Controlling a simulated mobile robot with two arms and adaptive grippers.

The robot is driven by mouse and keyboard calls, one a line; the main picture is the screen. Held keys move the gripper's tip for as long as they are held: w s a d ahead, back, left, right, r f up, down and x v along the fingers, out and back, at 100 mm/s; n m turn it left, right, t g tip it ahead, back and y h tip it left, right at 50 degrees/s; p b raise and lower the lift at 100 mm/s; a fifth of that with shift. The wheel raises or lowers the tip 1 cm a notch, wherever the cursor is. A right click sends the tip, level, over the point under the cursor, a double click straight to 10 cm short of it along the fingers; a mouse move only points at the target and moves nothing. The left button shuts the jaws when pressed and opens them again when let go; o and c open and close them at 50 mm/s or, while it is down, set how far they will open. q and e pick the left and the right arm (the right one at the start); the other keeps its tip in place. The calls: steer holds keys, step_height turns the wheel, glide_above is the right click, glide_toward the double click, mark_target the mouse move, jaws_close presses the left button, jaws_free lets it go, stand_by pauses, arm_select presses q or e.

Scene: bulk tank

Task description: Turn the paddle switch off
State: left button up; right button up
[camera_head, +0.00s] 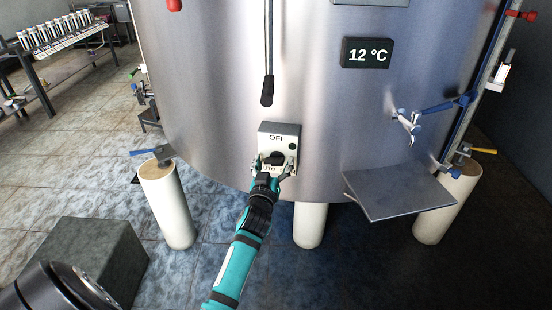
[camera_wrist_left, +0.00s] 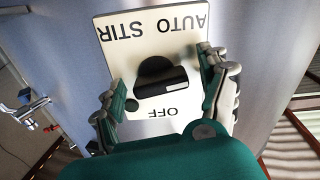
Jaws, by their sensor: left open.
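The paddle switch is a dark round knob with a raised bar, on a pale switch box (camera_head: 281,131) low on the front of the steel tank (camera_head: 215,85). In the left wrist view the black paddle (camera_wrist_left: 158,82) lies between the upside-down words AUTO STIR and OFF. Its bar runs roughly crosswise, with a pale mark at its right end. My left gripper (camera_head: 275,163) is open in front of the box, one finger on each side of the paddle. Gaps show between fingers and paddle in the left wrist view. My right gripper is not in view.
A vertical rod (camera_head: 268,55) with a dark end hangs just above the box. A temperature display (camera_head: 367,53) reads 12 °C. A metal shelf (camera_head: 400,190) and blue-handled fitting (camera_head: 430,108) stick out at right. Pale legs (camera_head: 167,205) support the tank.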

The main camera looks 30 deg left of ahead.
arm_select(q)
steer(key=shift+s+r, duration=0.1)
steer(key=shift+c, duration=0.9)
steer(key=c, duration=1)
